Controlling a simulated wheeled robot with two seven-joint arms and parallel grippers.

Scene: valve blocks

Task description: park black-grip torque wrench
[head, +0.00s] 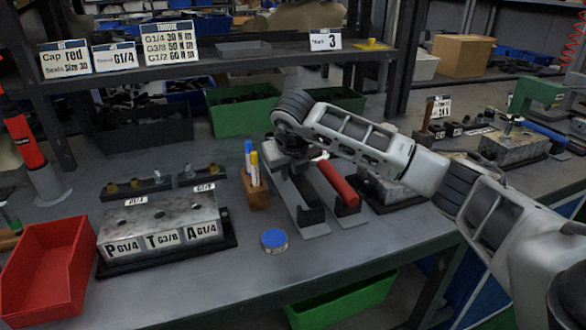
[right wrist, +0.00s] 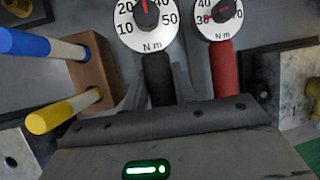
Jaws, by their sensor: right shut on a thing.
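The black-grip torque wrench (right wrist: 158,80) shows in the right wrist view with its round white dial, marked 10 to 50 N m, at the top. My right gripper (head: 296,160) is shut on it, low over the left bay of the wrench stand (head: 312,231). In the head view the gripper and arm hide most of this wrench, so I cannot tell whether it rests fully in its cradle. The red-grip torque wrench (head: 338,183) lies in the right bay; its dial also shows in the right wrist view (right wrist: 216,14). My left gripper is not in view.
A wooden block with blue and yellow markers (head: 257,193) stands just left of the stand. A blue-lidded tin (head: 274,240) sits in front. The valve block (head: 160,222) and red bin (head: 48,268) are at left. A green bin (head: 240,112) is behind. The front bench strip is mostly clear.

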